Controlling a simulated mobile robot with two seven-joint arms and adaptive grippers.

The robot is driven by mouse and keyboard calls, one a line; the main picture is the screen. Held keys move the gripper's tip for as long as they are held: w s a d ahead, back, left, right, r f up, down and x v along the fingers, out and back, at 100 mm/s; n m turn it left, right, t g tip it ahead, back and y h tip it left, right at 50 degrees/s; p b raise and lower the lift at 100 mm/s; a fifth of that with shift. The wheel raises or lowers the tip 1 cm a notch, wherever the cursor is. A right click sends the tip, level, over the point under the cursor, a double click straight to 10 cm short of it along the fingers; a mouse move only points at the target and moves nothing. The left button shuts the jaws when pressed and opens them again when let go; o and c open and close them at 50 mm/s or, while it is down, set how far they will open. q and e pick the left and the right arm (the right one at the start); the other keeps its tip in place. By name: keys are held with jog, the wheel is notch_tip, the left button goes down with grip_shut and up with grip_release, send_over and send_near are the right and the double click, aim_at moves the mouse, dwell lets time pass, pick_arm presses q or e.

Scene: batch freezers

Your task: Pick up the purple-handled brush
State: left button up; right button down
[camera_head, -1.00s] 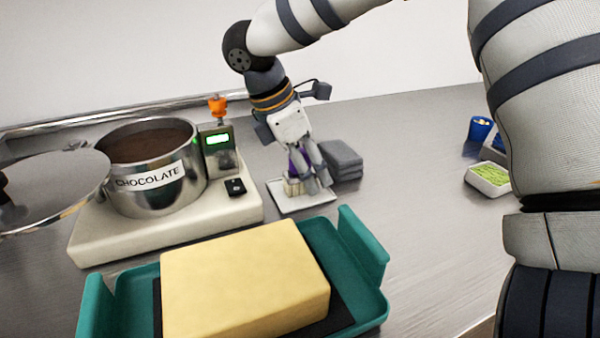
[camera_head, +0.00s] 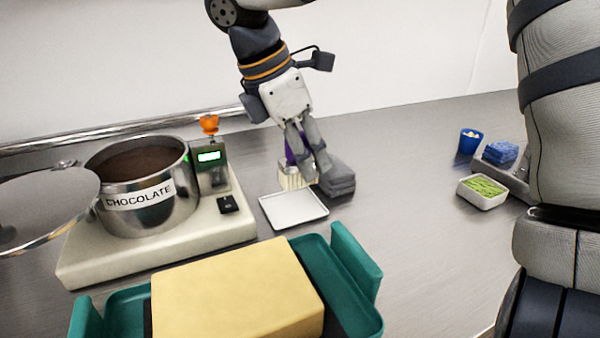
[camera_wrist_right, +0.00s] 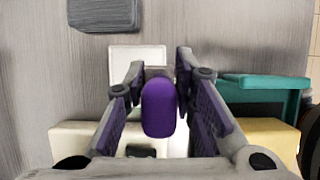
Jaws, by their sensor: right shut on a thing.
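The purple-handled brush (camera_head: 290,155) is in my right gripper (camera_head: 304,160), which is shut on its handle. The pale bristles (camera_head: 296,179) point down, behind and above the far edge of a small white tray (camera_head: 294,209); the brush looks raised off it. In the right wrist view the purple handle (camera_wrist_right: 159,107) sits between the two fingers of my right gripper (camera_wrist_right: 158,80), with the white tray (camera_wrist_right: 137,55) beyond. My left gripper does not show.
A folded grey cloth stack (camera_head: 338,181) lies right of the brush. A chocolate pot (camera_head: 147,190) stands on a cream warmer (camera_head: 160,244) at left. A teal tray (camera_head: 345,285) with a yellow block (camera_head: 237,290) is in front.

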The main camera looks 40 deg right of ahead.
jog(key=s+a+r, duration=0.1)
jog(key=s, duration=0.2)
jog(key=s+a+r, duration=0.1)
jog(key=s+r, duration=0.1)
jog(key=s, duration=0.1)
jog(key=s+a+r, duration=0.2)
jog(key=s, duration=0.1)
jog(key=shift+s+a+r, duration=0.1)
jog(key=shift+s+r, duration=0.1)
jog(key=c, duration=1.9)
grip_release()
jog(key=c, duration=0.5)
